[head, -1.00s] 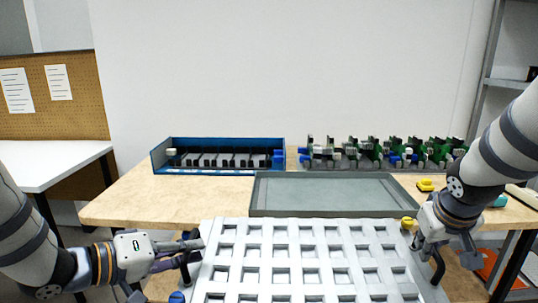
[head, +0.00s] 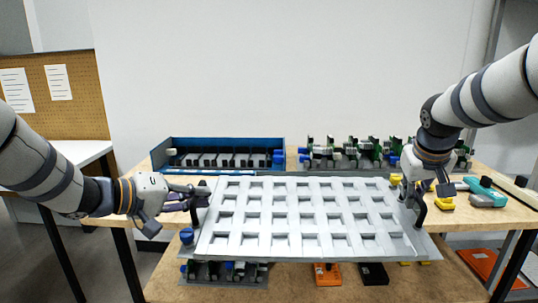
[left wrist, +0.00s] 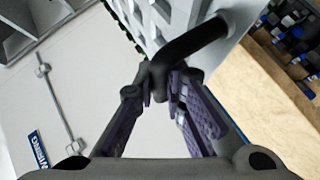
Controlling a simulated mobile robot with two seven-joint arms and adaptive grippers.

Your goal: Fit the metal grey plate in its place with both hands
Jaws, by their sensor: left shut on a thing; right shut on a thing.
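The metal grey plate (head: 310,218) is a pale panel with rows of square openings, held up in front of the table and tilted toward the head camera. My left gripper (head: 196,199) is shut on the dark handle at the plate's left end. In the left wrist view my left fingers (left wrist: 165,85) close around this curved black handle (left wrist: 197,42), with part of the plate beyond it. My right gripper (head: 414,196) is shut on the handle at the plate's right end. The plate hides most of the flat grey tray on the table behind it.
A blue open box (head: 225,150) with a black slotted inside stands at the back left of the table. A row of green boards (head: 372,150) stands at the back right. Yellow pieces and a teal-grey tool (head: 487,198) lie right. Below are an orange item (head: 327,274) and more parts.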

